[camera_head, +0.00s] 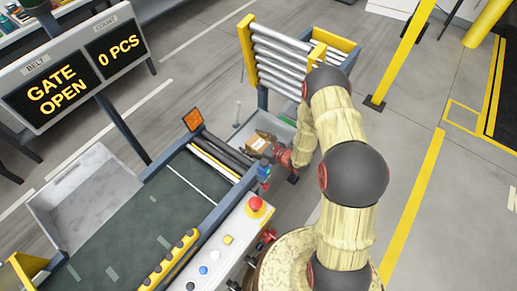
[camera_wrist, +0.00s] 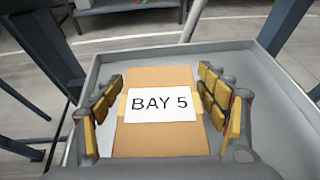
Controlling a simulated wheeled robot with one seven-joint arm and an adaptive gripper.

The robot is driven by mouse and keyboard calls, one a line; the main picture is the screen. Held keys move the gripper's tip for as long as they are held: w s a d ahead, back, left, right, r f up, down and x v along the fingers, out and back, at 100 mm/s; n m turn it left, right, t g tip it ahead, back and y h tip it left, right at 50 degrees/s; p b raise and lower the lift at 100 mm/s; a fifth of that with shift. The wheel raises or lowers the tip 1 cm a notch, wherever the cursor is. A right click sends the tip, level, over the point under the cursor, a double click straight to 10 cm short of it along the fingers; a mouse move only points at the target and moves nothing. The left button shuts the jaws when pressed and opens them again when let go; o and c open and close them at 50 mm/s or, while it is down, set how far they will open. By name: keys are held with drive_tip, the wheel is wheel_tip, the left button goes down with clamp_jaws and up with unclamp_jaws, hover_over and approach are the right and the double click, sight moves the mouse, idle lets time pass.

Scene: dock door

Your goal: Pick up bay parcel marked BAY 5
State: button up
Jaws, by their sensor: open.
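The parcel marked BAY 5 (camera_wrist: 161,143) is a brown cardboard box with a white label, lying in a grey tray (camera_wrist: 255,65). In the head view the parcel (camera_head: 258,146) shows small beyond the end of the belt, partly hidden by my arm. My gripper (camera_wrist: 163,115) is open, with yellow-padded fingers on the left and right sides of the parcel. A gap shows between the right fingers and the box; whether the left fingers touch it I cannot tell. The head view shows my gripper (camera_head: 275,158) at the parcel, its fingers unclear.
A green conveyor belt (camera_head: 150,220) and a control panel with a red button (camera_head: 255,205) stand left of my arm. A raised roller gate (camera_head: 280,55) stands behind the tray. A sign (camera_head: 75,65) reads GATE OPEN, 0 PCS. Grey tray walls surround the parcel.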

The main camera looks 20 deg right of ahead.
drive_tip(key=shift+c, duration=0.7)
drive_tip(key=c, duration=1.1)
drive_tip(key=shift+c, duration=0.7)
drive_tip(key=shift+r, duration=0.1)
